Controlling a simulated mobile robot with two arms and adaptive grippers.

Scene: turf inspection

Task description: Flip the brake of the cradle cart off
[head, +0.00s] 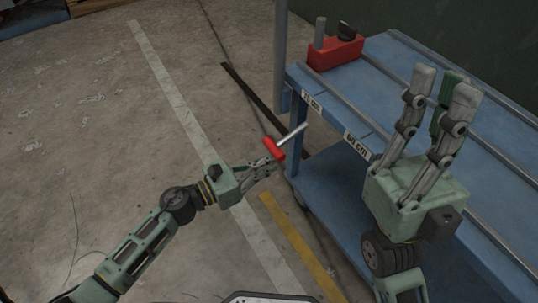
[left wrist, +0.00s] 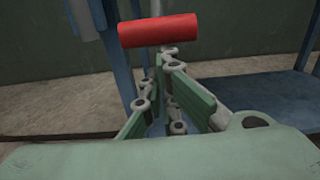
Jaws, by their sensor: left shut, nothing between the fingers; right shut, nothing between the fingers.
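The cradle cart is a blue trolley with a top deck (head: 500,122) and a lower shelf (head: 335,185). Its brake lever is a grey rod with a red cylindrical grip (head: 274,149), sticking out from the cart's left side. The red grip also shows large in the left wrist view (left wrist: 158,31), lying crosswise just beyond the fingertips. My left gripper (head: 270,162) is shut and empty, its tips right by the red grip; I cannot tell whether they touch it. My right gripper (head: 445,82) is shut and empty, upright in front of the cart's deck.
A red block (head: 335,53) with a grey post and a dark knob sits at the deck's far left end. Rails run along the deck, and its edge has white labels (head: 357,145). Open concrete floor (head: 90,120) with painted lines lies to the left.

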